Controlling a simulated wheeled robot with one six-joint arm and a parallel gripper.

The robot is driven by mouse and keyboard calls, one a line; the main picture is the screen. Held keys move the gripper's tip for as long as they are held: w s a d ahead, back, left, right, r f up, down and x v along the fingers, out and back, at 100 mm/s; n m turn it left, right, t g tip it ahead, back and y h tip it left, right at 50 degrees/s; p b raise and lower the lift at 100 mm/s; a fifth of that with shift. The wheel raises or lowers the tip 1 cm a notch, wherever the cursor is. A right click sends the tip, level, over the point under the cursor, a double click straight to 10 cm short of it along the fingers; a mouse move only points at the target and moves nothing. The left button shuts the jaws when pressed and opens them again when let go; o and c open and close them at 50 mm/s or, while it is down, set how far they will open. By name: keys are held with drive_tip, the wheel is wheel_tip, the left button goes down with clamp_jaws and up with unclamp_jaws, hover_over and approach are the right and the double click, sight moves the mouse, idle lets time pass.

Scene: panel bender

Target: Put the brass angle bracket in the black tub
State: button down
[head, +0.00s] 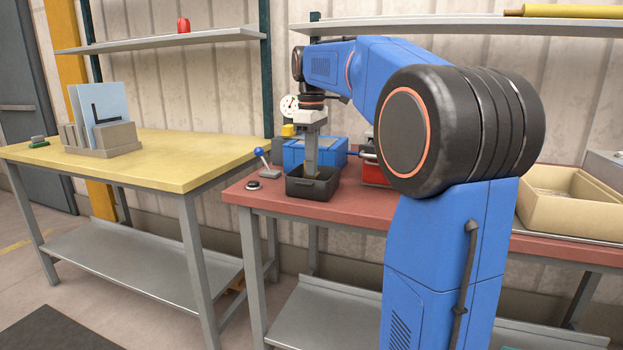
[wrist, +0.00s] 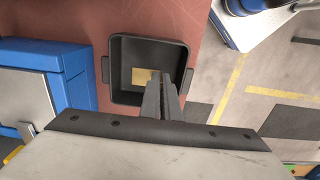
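The black tub (head: 312,190) stands on the red-topped bench near its left end. In the wrist view the tub (wrist: 118,75) opens towards me. My gripper (head: 313,172) points straight down, with its fingertips inside the tub's opening. In the wrist view the fingers of my gripper (wrist: 161,78) are close together. The brass angle bracket (wrist: 142,76) shows as a small yellow patch at the fingertips, sticking out to their left, and seems pinched there. Part of it is hidden by the fingers. I cannot tell whether it touches the tub floor.
A blue box (head: 300,153) stands just behind the tub, and a red bin (head: 374,173) is to its right. A blue-knobbed lever (head: 265,165) and a small round button (head: 254,185) are to its left. A tan open box (head: 570,210) sits farther right.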

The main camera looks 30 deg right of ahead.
drive_tip(key=shift+f, duration=2.05)
drive_tip(key=c, duration=2)
unclamp_jaws()
drive_tip(key=shift+f, duration=0.1)
wheel_tip(320, 180, up, 12)
drive_tip(key=shift+r, duration=0.15)
drive_tip(key=shift+s, duration=0.1)
